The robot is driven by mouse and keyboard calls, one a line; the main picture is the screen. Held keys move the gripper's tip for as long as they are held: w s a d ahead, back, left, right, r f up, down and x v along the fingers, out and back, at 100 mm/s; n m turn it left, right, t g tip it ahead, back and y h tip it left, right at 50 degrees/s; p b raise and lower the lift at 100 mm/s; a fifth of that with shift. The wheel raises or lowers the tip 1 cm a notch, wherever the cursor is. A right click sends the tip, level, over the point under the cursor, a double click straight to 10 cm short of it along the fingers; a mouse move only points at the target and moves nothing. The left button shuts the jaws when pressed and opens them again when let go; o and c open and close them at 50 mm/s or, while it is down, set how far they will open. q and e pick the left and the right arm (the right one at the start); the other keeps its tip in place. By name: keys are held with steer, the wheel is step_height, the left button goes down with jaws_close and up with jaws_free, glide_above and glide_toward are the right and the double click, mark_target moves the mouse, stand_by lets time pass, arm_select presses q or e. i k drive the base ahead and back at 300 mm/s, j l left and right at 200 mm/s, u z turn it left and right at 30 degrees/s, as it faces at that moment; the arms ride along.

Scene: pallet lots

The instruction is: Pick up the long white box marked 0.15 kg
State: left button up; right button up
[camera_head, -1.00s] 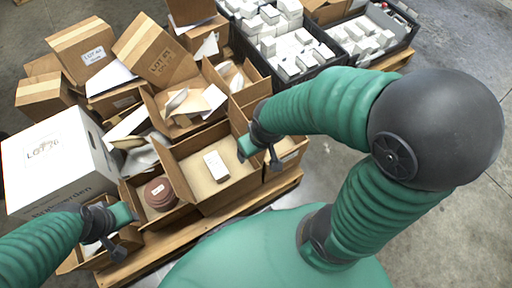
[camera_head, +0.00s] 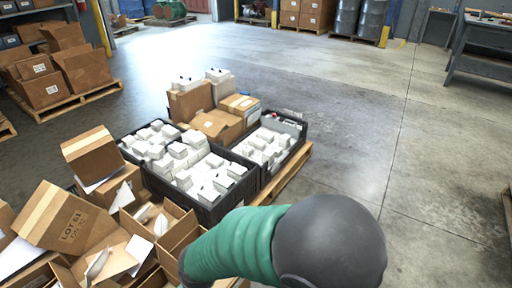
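Several small white boxes (camera_head: 206,187) fill a black crate (camera_head: 247,183) left of centre. More white boxes (camera_head: 262,146) lie in a second black crate (camera_head: 296,150) behind it to the right. Any weight marking is too small to read, so I cannot tell which is the long white box marked 0.15 kg. My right arm enters at the bottom middle and covers the near area; neither gripper shows.
Open cardboard boxes (camera_head: 72,220) with flaps up crowd the lower left. Closed brown cartons (camera_head: 213,124) stand behind the crates. A wooden pallet (camera_head: 284,176) edge lies under the right crate. The concrete floor (camera_head: 400,170) at right is clear. A workbench (camera_head: 482,50) stands at upper right.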

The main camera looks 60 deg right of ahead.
mark_target(260, 145)
steer(key=k+l, duration=0.1)
steer(key=l, duration=0.3)
steer(key=k+l, duration=0.1)
steer(key=l, duration=0.3)
steer(key=k+l, duration=0.1)
steer(key=l, duration=0.3)
steer(key=k+l, duration=0.15)
steer(key=l, duration=0.25)
steer(key=k+l, duration=0.1)
steer(key=l, duration=0.3)
steer(key=k+l, duration=0.1)
steer(key=l, duration=0.3)
steer(key=i+l, duration=0.1)
steer(key=l, duration=0.3)
steer(key=i+l, duration=0.15)
steer(key=l, duration=0.25)
steer(key=i+l, duration=0.1)
steer(key=l, duration=0.3)
steer(key=i+l, duration=0.1)
steer(key=l, duration=0.35)
steer(key=i+l, duration=0.15)
steer(key=l, duration=0.25)
steer(key=i+l, duration=0.1)
steer(key=l, duration=0.3)
steer(key=i+l, duration=0.7)
steer(key=i, duration=0.25)
